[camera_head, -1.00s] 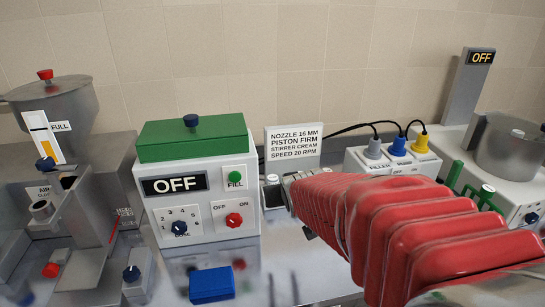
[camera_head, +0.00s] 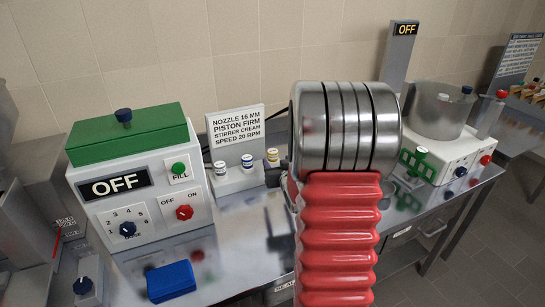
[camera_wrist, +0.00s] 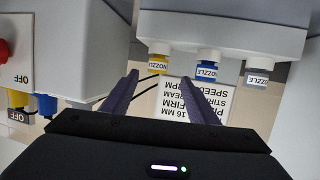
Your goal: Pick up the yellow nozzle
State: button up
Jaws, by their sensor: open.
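The yellow nozzle (camera_head: 272,157) stands at the right end of a white rack (camera_head: 236,181), beside the blue nozzle (camera_head: 247,162) and the grey nozzle (camera_head: 219,168). The blue nozzle (camera_wrist: 208,69) is near the right fingertip, and the grey nozzle (camera_wrist: 257,77) is farther right. My gripper is hidden behind my arm in the head view.
A sign (camera_head: 237,128) stands right behind the rack. A green-lidded machine reading OFF (camera_head: 131,167) stands close on the left. Plugs with cables (camera_wrist: 45,104) show at the wrist view's left edge. A blue block (camera_head: 171,281) lies on the steel bench.

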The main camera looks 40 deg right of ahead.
aim_at(273, 156)
jog(key=shift+w, duration=0.15)
jog(key=x, duration=0.8)
jog(key=shift+w+d, duration=0.1)
jog(key=shift+w, duration=0.05)
dwell(0.4)
jog(key=shift+x, duration=2.55)
jog(key=shift+d+f, duration=0.15)
jog(key=shift+c, duration=0.5)
jog(key=c, duration=1)
